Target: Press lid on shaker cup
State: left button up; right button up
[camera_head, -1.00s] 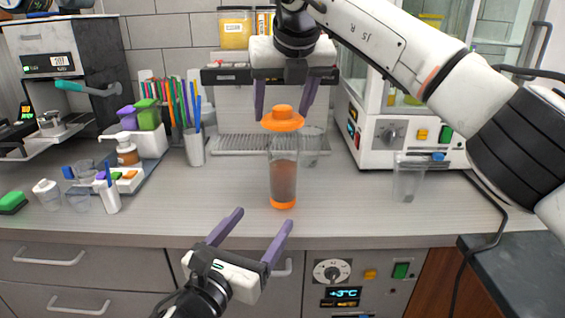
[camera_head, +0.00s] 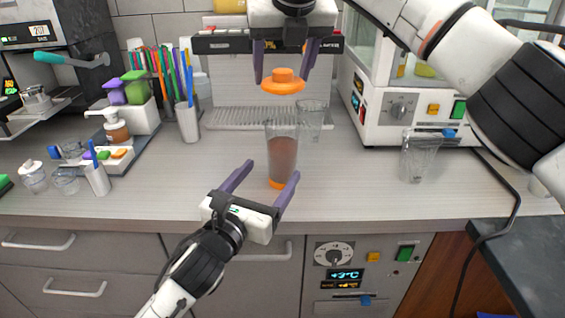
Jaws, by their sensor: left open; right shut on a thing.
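The shaker cup (camera_head: 282,152) is clear with brown contents and an orange base, and stands upright on the counter. The orange lid (camera_head: 283,82) is above the cup with a visible gap between them. My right gripper (camera_head: 284,78) is shut on the lid, its purple fingers coming down from above on either side of the lid's knob. My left gripper (camera_head: 271,170) is open and empty in front of the cup's lower part. Its right finger overlaps the cup's base in the picture; I cannot tell whether it touches.
A clear empty cup (camera_head: 311,120) stands close behind the shaker cup to the right. Another clear cup (camera_head: 417,158) stands farther right by the white machine (camera_head: 400,85). A straw holder (camera_head: 188,123) and small containers are at left. The counter (camera_head: 355,190) front is clear.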

pick_arm(q)
jog(key=x, duration=0.8)
jog(key=c, duration=1.6)
pick_arm(e)
send_near(279, 120)
jog(key=shift+w+a+f, duration=0.1)
jog(key=shift+w+f, duration=0.1)
jog(key=shift+w, duration=0.35)
jog(key=shift+w+f, duration=0.15)
jog(key=shift+w, duration=0.4)
jog(key=shift+f, duration=0.9)
jog(key=shift+f, duration=0.6)
